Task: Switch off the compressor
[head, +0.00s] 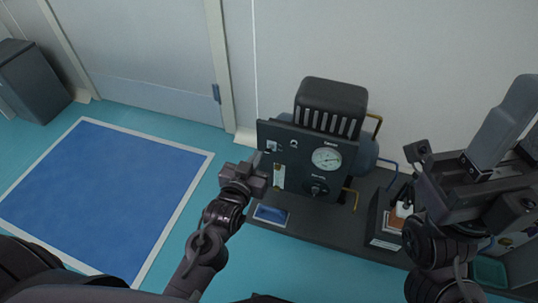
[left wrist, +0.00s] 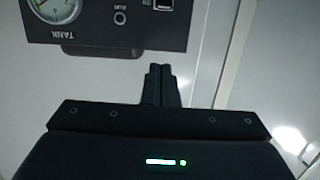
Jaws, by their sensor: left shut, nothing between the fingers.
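The compressor (head: 331,97) stands against the wall, with a dark front panel (head: 300,168). The panel carries a round gauge (head: 326,159), a knob (head: 317,188) and a small switch (head: 272,146) at its upper left. The left wrist view shows the panel upside down, with the tank gauge (left wrist: 52,8), a run lamp (left wrist: 120,18) and part of the switch (left wrist: 161,5) at the top edge. My left gripper (head: 259,158) is shut and empty, in front of the panel's left side near the switch; its closed fingers (left wrist: 160,70) appear apart from the panel. My right gripper (head: 455,180) is at the right; its jaw state is unclear.
The compressor stands on a dark base (head: 335,225) with a blue-faced plate (head: 271,214) at its front. A dark box with bottles (head: 385,218) is to the right. A blue floor mat (head: 105,195) and a grey bin (head: 32,80) lie left. A door (head: 145,50) is behind.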

